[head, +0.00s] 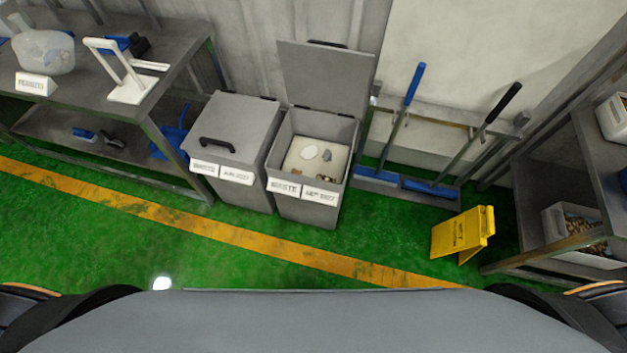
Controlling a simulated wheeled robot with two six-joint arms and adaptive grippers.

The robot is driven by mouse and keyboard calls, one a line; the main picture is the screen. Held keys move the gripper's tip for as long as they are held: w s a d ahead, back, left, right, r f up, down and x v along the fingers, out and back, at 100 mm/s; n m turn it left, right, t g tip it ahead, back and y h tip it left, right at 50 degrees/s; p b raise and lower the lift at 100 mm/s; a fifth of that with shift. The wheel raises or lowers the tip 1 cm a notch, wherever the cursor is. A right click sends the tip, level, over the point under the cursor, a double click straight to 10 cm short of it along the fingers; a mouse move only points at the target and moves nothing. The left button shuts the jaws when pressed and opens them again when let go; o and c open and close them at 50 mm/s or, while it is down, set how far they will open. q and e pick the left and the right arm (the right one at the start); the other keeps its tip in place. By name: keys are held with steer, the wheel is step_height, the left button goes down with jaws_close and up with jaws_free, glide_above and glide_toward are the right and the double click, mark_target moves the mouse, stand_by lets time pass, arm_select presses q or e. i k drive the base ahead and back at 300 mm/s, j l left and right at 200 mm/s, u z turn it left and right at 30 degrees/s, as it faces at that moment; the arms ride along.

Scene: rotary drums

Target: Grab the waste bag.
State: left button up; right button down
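The open grey bin (310,128) stands in the middle against the wall, its lid (327,78) raised. Inside it is a pale beige lining or bag, probably the waste bag (302,166), with a few small white and dark pieces on it. I cannot tell how the bag sits in the bin. A translucent bulging bag or container (45,52) stands on the left table behind a small sign. Neither of my grippers is in view.
A closed grey bin (236,133) stands left of the open one. A metal table (186,62) is at left, and a shelf (545,190) with crates at right. Blue brooms (413,85) lean behind a yellow floor sign (463,233). The green floor (330,237) before the bins is clear.

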mark_target(48, 52)
steer(key=u, duration=1.55)
steer(key=i+j+u, duration=0.3)
steer(key=i+j, duration=0.15)
steer(key=i, duration=0.25)
steer(key=i+j+u, duration=0.3)
steer(key=i, duration=0.4)
steer(key=i+u, duration=0.3)
steer(key=i, duration=0.45)
steer(key=i+z, duration=0.4)
steer(key=i+j+z, duration=0.25)
steer(key=z, duration=0.15)
steer(key=i+j+z, duration=0.25)
steer(key=z, duration=0.15)
steer(key=i+j+z, duration=0.4)
steer(key=k, duration=0.1)
